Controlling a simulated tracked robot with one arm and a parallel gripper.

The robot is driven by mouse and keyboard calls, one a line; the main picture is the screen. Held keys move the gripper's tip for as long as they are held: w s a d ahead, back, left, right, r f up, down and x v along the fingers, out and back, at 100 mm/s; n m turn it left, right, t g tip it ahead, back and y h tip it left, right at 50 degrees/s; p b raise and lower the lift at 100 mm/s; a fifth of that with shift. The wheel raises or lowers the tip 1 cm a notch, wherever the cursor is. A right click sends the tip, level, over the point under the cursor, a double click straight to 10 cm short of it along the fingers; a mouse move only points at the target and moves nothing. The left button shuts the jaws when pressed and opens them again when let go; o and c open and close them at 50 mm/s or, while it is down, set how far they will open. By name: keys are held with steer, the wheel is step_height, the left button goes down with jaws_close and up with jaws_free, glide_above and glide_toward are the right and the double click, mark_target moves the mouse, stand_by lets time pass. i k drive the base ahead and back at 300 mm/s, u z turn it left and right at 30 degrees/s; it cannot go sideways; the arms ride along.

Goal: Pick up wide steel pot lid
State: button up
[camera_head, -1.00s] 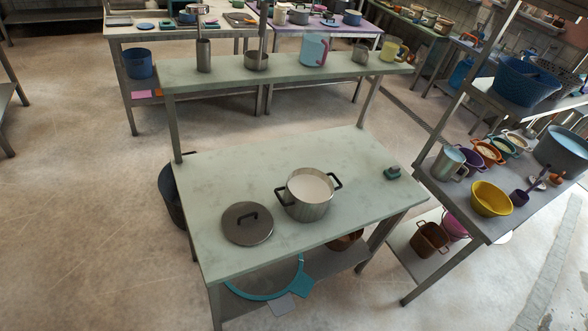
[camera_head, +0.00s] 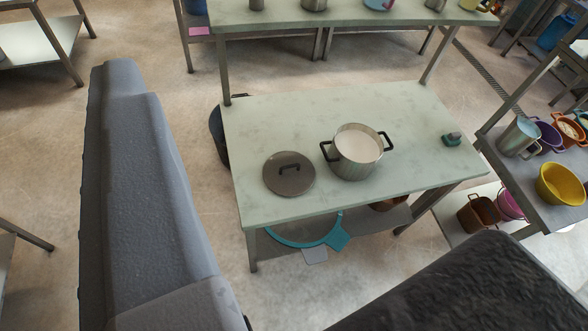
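The wide steel pot lid (camera_head: 287,181) is a round grey disc with a black loop handle. It lies flat on the pale table (camera_head: 270,125), handle up. A steel pot (camera_head: 356,160) with two black side handles stands just right of the lid and holds white liquid. My gripper (camera_head: 303,158) shows as two large dark grey fingers, one along the left and one at the lower right. They are wide apart with nothing held between them. The lid lies beyond them, apart from both, and is fully visible.
A small green item (camera_head: 452,139) lies at the table's right side. A raised shelf (camera_head: 350,17) with vessels runs behind. A side table at right holds a yellow bowl (camera_head: 561,184) and several pots. A teal-rimmed round item (camera_head: 300,232) sits on the lower shelf.

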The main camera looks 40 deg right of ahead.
mark_target(288, 174)
steer(key=i, duration=0.9)
steer(key=u, duration=0.05)
